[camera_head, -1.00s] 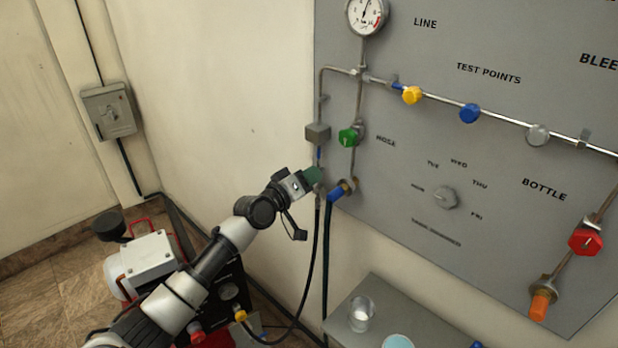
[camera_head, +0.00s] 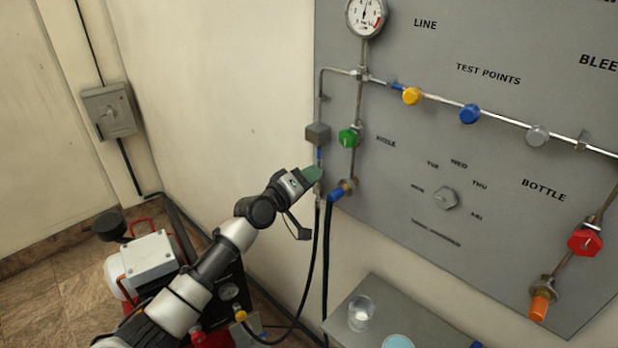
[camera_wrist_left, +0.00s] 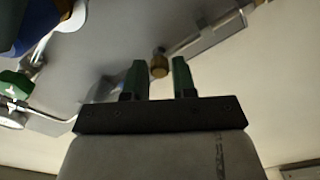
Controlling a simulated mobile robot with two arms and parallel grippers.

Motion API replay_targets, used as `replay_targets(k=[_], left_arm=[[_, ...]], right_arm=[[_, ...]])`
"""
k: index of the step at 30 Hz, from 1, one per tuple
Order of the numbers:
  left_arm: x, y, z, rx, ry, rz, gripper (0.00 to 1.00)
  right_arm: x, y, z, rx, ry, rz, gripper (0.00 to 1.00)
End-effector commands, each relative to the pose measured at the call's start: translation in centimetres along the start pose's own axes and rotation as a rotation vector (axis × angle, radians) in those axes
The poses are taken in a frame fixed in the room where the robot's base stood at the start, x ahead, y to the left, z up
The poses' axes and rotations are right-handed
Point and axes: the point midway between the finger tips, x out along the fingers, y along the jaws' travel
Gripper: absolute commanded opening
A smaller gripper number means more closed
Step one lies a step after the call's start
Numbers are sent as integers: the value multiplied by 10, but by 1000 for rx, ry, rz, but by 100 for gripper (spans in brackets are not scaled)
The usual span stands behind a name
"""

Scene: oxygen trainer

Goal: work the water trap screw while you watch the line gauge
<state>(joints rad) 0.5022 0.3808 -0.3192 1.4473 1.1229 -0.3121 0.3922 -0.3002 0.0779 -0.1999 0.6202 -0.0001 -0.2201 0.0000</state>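The line gauge (camera_head: 366,14) is at the top of the grey panel, with its needle pointing roughly upward; its exact reading is too small to tell. The grey block of the water trap (camera_head: 318,134) sits on the pipe at the panel's left edge. In the left wrist view a brass screw (camera_wrist_left: 160,64) shows between and just beyond my fingertips. My left gripper (camera_head: 314,174) is below the block; its green fingers (camera_wrist_left: 159,72) stand apart with gaps beside the screw, and no grip on it shows. In the head view the fingers hide the screw. My right gripper is out of view.
A green knob (camera_head: 348,138) and a blue hose fitting (camera_head: 340,191) are close to the right of my left gripper. A black hose (camera_head: 311,262) hangs beneath it. A grey shelf (camera_head: 425,328) with a glass (camera_head: 361,312) stands below the panel.

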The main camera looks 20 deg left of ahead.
Motion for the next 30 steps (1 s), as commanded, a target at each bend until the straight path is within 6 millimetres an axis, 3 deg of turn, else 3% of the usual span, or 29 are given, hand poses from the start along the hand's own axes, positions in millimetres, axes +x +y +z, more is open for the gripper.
replay_targets(k=[4,14,30], left_arm=[[0,0,0,1,0,0,46],[-4,-1,0,1,0,0,46],[-96,-2,1,2,-1,-2,46]], right_arm=[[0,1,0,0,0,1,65],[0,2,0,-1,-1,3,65],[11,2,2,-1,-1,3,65]])
